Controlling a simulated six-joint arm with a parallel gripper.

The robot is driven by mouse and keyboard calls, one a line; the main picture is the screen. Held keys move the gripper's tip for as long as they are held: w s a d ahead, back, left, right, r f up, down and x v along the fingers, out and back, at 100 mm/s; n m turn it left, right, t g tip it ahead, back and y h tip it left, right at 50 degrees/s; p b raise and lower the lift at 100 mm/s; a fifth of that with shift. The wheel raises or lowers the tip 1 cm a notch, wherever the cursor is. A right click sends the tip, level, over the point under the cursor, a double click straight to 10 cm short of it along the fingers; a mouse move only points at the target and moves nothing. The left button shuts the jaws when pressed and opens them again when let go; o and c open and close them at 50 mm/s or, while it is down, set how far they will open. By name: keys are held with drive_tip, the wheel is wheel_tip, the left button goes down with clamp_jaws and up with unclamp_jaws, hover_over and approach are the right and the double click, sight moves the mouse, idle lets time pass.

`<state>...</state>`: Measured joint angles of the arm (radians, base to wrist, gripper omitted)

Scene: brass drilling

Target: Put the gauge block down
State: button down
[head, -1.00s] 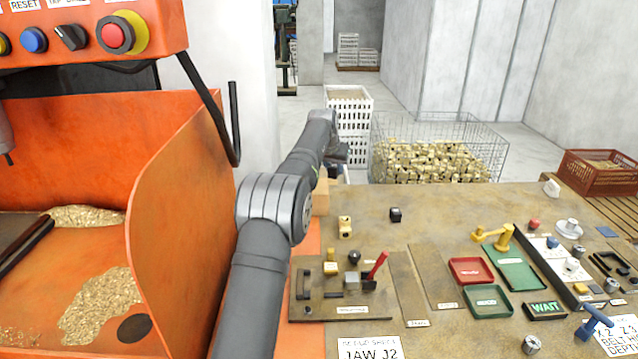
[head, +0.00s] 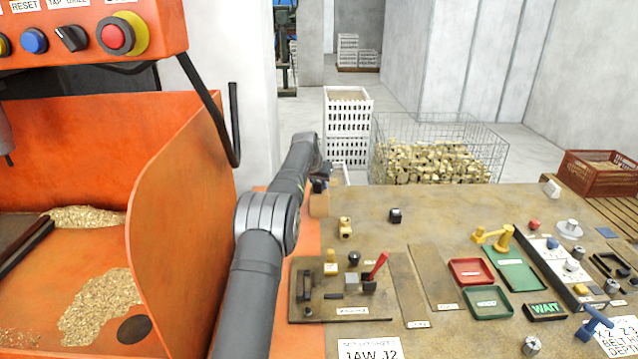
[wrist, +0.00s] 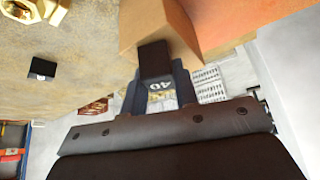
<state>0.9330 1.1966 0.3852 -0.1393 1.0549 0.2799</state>
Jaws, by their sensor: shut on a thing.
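My gripper (wrist: 158,88) is shut on a dark block with pale "40" lettering, which I take to be the gauge block (wrist: 154,62). In the wrist view the dark end of this block overlaps a tan, wood-coloured block (wrist: 160,24); I cannot tell whether they touch. In the head view my gripper (head: 320,184) is by the top of the tan block (head: 318,204) at the table's far left corner. My arm hides part of the gripper there, and the held block is too small to make out clearly.
A brass fitting (head: 345,227) and a small black block (head: 396,215) stand to the right on the table (head: 440,215). A fixture board (head: 330,312) with a red lever lies nearer. An orange machine guard (head: 185,190) is left of my arm. Bare table lies around the black block.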

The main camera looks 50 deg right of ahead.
drive_tip(key=c, duration=1.1)
unclamp_jaws()
drive_tip(key=shift+f, duration=0.15)
drive_tip(key=shift+a+r, duration=0.1)
drive_tip(key=shift+r, duration=0.3)
drive_tip(key=v, duration=1.1)
drive_tip(key=shift+a+r, duration=0.1)
drive_tip(key=shift+r, duration=0.15)
